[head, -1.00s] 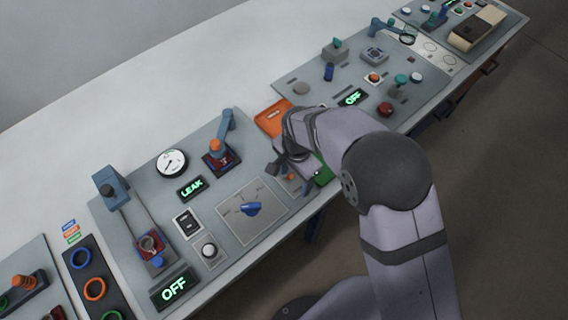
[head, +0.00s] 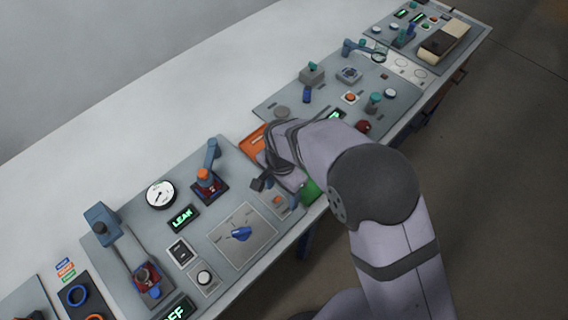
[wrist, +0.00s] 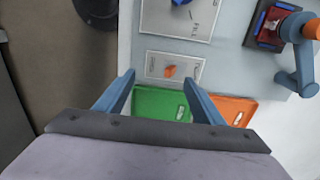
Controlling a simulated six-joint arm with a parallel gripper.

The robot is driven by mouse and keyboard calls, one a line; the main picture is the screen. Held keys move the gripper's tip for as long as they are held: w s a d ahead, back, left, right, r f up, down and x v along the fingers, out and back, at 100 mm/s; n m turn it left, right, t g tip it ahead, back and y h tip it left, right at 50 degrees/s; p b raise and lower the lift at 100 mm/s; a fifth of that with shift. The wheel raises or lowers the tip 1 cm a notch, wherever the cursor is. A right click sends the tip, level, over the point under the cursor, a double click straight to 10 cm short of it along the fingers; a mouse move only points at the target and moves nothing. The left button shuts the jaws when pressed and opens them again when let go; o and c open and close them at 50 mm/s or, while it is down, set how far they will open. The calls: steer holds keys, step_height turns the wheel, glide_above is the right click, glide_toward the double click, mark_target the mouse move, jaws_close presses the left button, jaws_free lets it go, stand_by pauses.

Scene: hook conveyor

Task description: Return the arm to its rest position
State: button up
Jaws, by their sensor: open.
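My gripper (wrist: 158,82) is open and empty. In the wrist view its two blue-grey fingers stand apart on either side of a small plate with an orange switch (wrist: 170,71), with the green tray (wrist: 165,103) between and behind them. In the head view my gripper (head: 262,192) hangs over the right end of the near control panel (head: 225,160), beside the orange switch (head: 277,201). My forearm hides part of the trays and the panel edge. Whether the fingers touch anything cannot be told.
An orange tray (head: 251,144) and the green tray (head: 310,193) lie between two panels. A blue knob (head: 241,233), a gauge (head: 160,194), a blue lever (head: 211,155) and a lit LEAK display (head: 183,218) are near. Open floor lies right of the table.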

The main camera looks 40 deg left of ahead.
steer(key=s+d+f+n+g+h, duration=0.1)
steer(key=s+d+n+h, duration=0.1)
steer(key=d+n, duration=0.5)
steer(key=s+d+f+n+h, duration=0.1)
steer(key=s+d+n, duration=0.3)
steer(key=d, duration=0.5)
steer(key=w+d+r+m+y, duration=0.1)
steer(key=w+d+r+m, duration=0.2)
steer(key=d, duration=0.6)
steer(key=w+d+r+m+y, duration=0.1)
steer(key=w+d+r+m, duration=0.3)
steer(key=d, duration=0.6)
steer(key=w+d+r+m+t+y, duration=0.1)
steer(key=w+d+r+m, duration=0.3)
steer(key=d, duration=0.5)
step_height(320, 180, up, 2)
steer(key=shift+d+r, duration=0.25)
